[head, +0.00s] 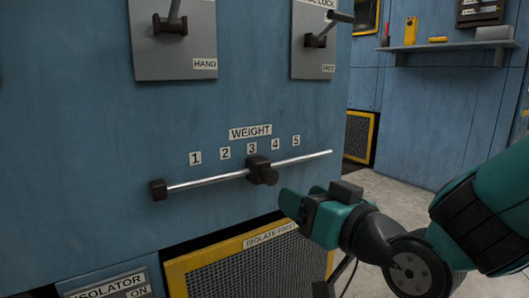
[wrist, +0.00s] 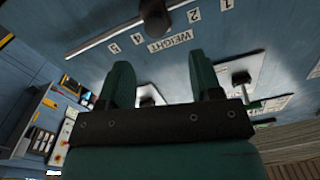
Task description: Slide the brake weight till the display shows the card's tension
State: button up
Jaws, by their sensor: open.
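The brake weight (head: 262,171) is a dark block with a round knob on a shiny horizontal rod (head: 210,181), below the WEIGHT label (head: 250,132) and nearest number 3 of the scale 1 to 5. My gripper (head: 290,203) is open and empty, just below and right of the weight, apart from it in the picture. In the wrist view the fingers (wrist: 162,78) stand apart with nothing between them. The weight (wrist: 154,15) shows there at the top edge, beyond the fingertips, and the labels appear upside down. I cannot make out a tension display or a card.
A dark end block (head: 158,190) holds the rod's left end. Above are the HAND lever (head: 172,24) and another lever (head: 318,38). Below are a yellow-framed mesh guard (head: 255,265) and an ISOLATOR plate (head: 108,285). A shelf (head: 450,45) hangs at the back right.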

aim_at(264, 174)
jog(key=p+x, duration=0.5)
jog(key=x, duration=0.1)
jog(key=p+x, duration=0.5)
jog(key=shift+w+p, duration=0.4)
jog(key=shift+w, duration=0.1)
jog(key=shift+w+a, duration=0.25)
jog(key=shift+w, duration=0.1)
jog(key=shift+f, duration=0.1)
jog(key=c, duration=1.1)
